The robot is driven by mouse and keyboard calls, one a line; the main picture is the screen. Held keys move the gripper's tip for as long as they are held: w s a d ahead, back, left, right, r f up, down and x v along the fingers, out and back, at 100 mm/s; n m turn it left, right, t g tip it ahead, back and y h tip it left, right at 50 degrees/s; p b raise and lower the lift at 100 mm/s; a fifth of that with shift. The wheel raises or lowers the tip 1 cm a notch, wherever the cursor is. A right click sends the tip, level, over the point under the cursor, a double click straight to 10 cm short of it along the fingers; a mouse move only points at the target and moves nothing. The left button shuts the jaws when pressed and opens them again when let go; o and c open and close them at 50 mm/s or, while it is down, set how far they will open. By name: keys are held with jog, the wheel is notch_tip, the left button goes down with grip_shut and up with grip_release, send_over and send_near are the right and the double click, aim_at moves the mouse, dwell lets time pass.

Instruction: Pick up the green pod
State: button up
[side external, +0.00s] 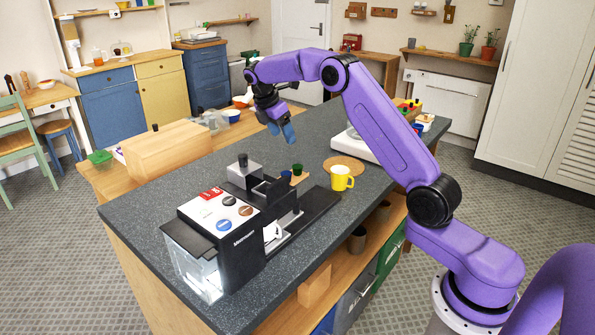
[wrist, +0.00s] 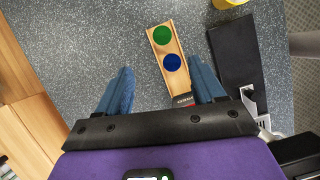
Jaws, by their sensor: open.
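The green pod (wrist: 162,35) sits in a narrow wooden holder (wrist: 176,80), beside a dark blue pod (wrist: 172,62) in the wrist view. In the side view the green pod (side external: 297,169) shows on the holder behind the coffee machine, with the blue pod (side external: 286,174) just left of it. My gripper (side external: 289,136) hangs above the counter, higher than the pods and apart from them. Its two blue fingers (wrist: 164,85) are spread wide and hold nothing. The wooden holder lies between and beyond the fingertips in the wrist view.
A black and white coffee machine (side external: 227,225) stands in front of the pods. A yellow mug (side external: 341,179) stands to their right, near a round cork mat (side external: 343,163). A wooden box (side external: 172,152) is at the left. The dark counter (side external: 140,215) has free room left of the holder.

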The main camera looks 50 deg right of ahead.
send_over(298, 166)
jog(key=a, duration=0.3)
jog(key=f, duration=0.7)
jog(key=shift+w+d+f, duration=0.2)
jog(key=shift+w+f, duration=0.2)
jog(key=shift+x, duration=2.6)
jog(key=shift+s, duration=0.15)
jog(key=c, duration=1.1)
